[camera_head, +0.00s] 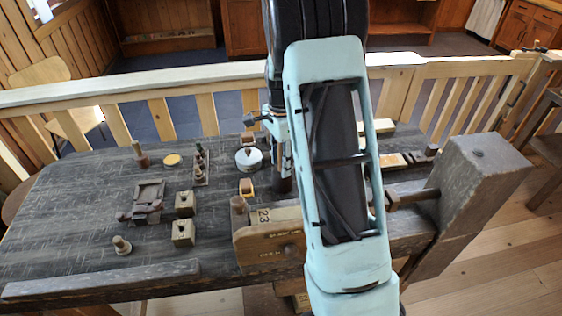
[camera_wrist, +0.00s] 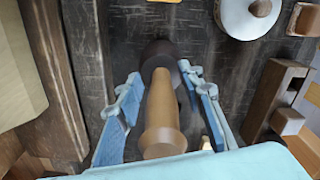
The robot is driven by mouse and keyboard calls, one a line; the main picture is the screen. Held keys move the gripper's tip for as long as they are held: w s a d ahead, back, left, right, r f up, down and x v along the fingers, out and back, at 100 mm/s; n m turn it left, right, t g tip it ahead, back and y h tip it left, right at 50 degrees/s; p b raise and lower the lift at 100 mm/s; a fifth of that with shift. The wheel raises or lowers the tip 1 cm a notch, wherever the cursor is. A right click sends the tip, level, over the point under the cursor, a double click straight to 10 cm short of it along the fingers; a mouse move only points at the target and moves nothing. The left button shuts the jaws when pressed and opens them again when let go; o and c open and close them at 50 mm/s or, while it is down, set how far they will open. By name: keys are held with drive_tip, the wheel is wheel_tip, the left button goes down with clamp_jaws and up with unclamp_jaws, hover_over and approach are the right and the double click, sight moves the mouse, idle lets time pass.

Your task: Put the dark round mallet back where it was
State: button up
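The dark round mallet stands on its dark head on the bench top, with its pale wooden handle (camera_wrist: 162,110) pointing up toward the wrist camera. In the head view its dark head (camera_head: 284,185) shows below my gripper (camera_head: 281,158), just left of my arm. In the wrist view my gripper (camera_wrist: 161,78) has its blue fingers on either side of the handle, the tips near the dark head (camera_wrist: 160,54). A gap shows between each finger and the handle, so it looks open around it. My arm hides part of the bench in the head view.
Several small tools and blocks stand farther left on the bench (camera_head: 80,205). A big vise block (camera_head: 480,170) is at right.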

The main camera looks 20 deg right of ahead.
wheel_tip(320, 180, up, 12)
drive_tip(key=shift+r, duration=0.15)
idle(0.5)
idle(0.3)
